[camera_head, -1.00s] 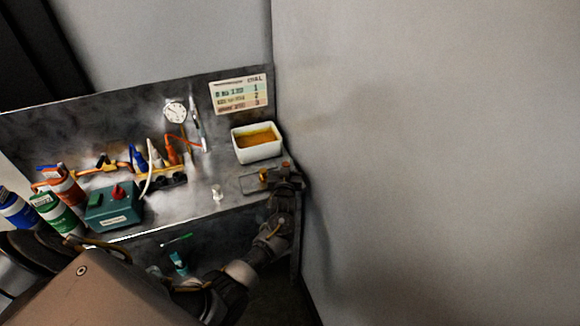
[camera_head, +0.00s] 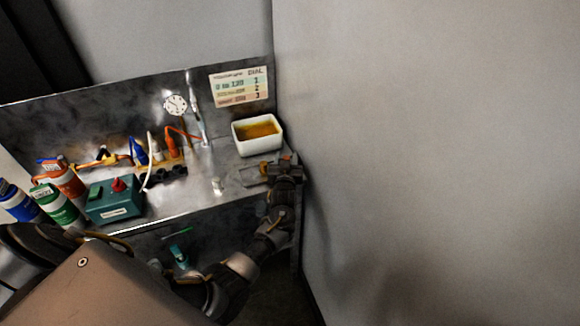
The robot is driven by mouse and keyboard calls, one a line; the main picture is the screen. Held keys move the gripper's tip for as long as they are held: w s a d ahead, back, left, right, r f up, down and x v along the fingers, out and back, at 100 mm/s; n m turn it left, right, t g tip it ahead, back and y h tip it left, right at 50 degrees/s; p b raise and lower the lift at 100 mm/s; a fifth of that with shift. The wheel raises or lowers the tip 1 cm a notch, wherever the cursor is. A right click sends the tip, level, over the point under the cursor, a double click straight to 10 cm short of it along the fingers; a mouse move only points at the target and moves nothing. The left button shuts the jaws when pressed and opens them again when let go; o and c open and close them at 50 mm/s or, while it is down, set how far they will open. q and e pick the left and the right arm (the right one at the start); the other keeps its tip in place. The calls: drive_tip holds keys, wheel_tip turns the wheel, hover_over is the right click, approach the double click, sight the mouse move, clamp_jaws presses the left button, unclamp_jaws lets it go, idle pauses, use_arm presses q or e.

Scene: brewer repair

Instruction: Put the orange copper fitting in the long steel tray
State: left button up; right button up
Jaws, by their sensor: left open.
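The small orange copper fitting (camera_head: 264,168) is at the right end of the bench, right beside my left gripper's fingertips. The flat grey piece under and left of it looks like the long steel tray (camera_head: 249,177); my gripper and arm cover its right part. I cannot tell whether the fitting lies in the tray or just above it. My left gripper (camera_head: 276,167) is open and low over the tray's right side, its arm rising from below. My right gripper is not in view.
A white bin with amber contents (camera_head: 239,142) stands just behind the gripper. A small pale metal part (camera_head: 217,185) stands at the front. A teal box (camera_head: 115,201), bottles and a tool rack (camera_head: 173,172) fill the left. A grey wall (camera_head: 430,160) closes the right.

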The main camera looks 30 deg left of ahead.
use_arm(q)
drive_tip(key=shift+s+d+p, duration=0.15)
drive_tip(key=shift+p, duration=0.3)
drive_tip(key=shift+s+d+f+b, duration=0.4)
drive_tip(key=shift+s+f, duration=0.1)
drive_tip(key=shift+s, duration=0.1)
drive_tip(key=r+b+v, duration=0.1)
drive_tip(key=v, duration=0.9)
drive_tip(key=shift+s+r, duration=0.2)
drive_tip(key=shift+a, duration=0.2)
